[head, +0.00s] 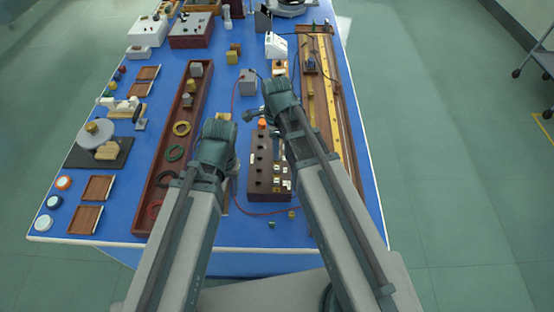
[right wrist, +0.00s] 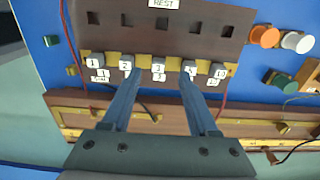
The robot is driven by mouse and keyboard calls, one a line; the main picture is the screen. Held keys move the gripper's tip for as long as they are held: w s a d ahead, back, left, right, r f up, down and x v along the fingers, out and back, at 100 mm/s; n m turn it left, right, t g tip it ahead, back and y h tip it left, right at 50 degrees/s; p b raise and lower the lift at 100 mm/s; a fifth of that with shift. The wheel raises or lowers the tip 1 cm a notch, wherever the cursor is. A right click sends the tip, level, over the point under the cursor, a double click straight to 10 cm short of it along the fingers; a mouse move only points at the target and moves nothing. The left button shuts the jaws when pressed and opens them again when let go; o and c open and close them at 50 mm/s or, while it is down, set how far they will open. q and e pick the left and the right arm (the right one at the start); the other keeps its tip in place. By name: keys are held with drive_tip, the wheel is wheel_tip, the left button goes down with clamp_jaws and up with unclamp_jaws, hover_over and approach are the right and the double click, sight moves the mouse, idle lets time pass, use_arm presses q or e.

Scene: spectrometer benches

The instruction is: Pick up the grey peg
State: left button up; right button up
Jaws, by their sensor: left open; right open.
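Several small grey blocks that look like pegs stand along a brass strip on a brown box (head: 256,180); I cannot tell which is the grey peg. In the right wrist view the box (right wrist: 185,40) shows a grey block (right wrist: 158,63) labelled 3, between others labelled 2 (right wrist: 126,61) and 5 (right wrist: 190,66). My right gripper (right wrist: 161,76) is open and empty, its fingertips apart to either side of block 3 in the picture; contact is unclear.
The box has a row of dark holes near a "REST" label (right wrist: 164,4). Orange (right wrist: 264,36) and white (right wrist: 297,42) knobs lie beyond its end. A long wooden rail (head: 325,110) runs to its right and a brown trough (head: 160,175) to its left. Red wires cross the blue table.

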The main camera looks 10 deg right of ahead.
use_arm(q)
wheel_tip(320, 180, down, 4)
drive_tip(key=b, duration=0.3)
drive_tip(key=shift+f, duration=0.1)
use_arm(e)
wheel_tip(320, 180, down, 4)
drive_tip(key=shift+s+f, duration=0.15)
clamp_jaws()
